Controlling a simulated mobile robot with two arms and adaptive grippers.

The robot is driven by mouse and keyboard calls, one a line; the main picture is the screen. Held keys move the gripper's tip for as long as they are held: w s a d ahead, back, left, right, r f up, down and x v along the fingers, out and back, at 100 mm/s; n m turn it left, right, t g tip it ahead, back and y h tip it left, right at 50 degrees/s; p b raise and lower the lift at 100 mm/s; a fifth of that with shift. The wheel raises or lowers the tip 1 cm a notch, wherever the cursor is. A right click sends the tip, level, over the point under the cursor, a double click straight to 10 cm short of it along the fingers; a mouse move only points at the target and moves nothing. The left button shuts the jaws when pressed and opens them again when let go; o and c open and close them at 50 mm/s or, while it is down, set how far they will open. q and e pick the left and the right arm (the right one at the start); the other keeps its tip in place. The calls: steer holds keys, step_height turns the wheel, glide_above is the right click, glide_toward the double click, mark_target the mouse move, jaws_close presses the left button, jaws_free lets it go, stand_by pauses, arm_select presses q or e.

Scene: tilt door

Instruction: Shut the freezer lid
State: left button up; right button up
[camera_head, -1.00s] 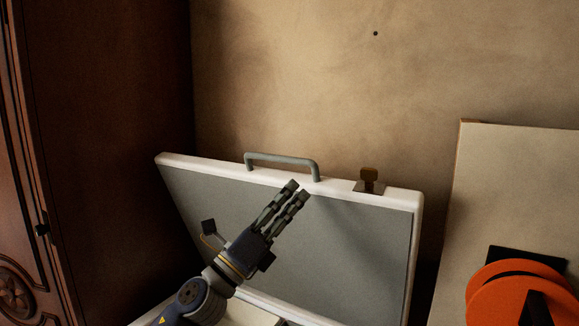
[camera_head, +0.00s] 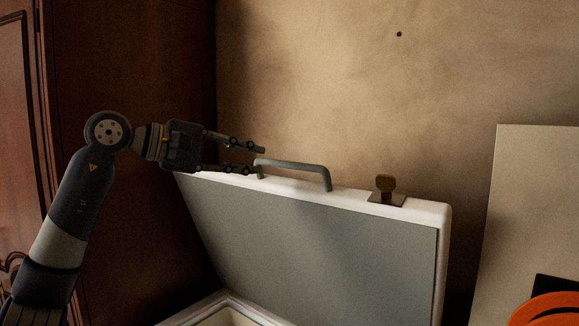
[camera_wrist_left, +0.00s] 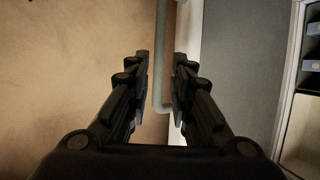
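The freezer lid (camera_head: 320,240) stands raised and tilted, with a grey inner panel and a white rim. The open freezer body's rim (camera_head: 215,303) shows at the bottom. My left gripper (camera_head: 257,160) is open at the left end of the handle, its fingers pointing right. In the left wrist view the handle (camera_wrist_left: 160,60) runs between or just beyond the open fingertips; I cannot tell if they touch it. My right gripper is not in view.
A dark wooden cabinet (camera_head: 130,90) stands at the left, close to my left arm. A plain wall (camera_head: 400,90) is behind the lid. A pale board (camera_head: 530,210) and an orange round object (camera_head: 548,312) are at the right.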

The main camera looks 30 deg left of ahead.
mark_target(283, 165)
arm_select(q)
steer(key=p+x, duration=0.2)
steer(key=x, duration=0.6)
steer(key=shift+w+d, duration=0.3)
steer(key=shift+w+d+f, duration=0.1)
steer(key=shift+w+f, duration=0.1)
steer(key=shift+w, duration=0.1)
steer(key=shift+c, duration=0.5)
jaws_close()
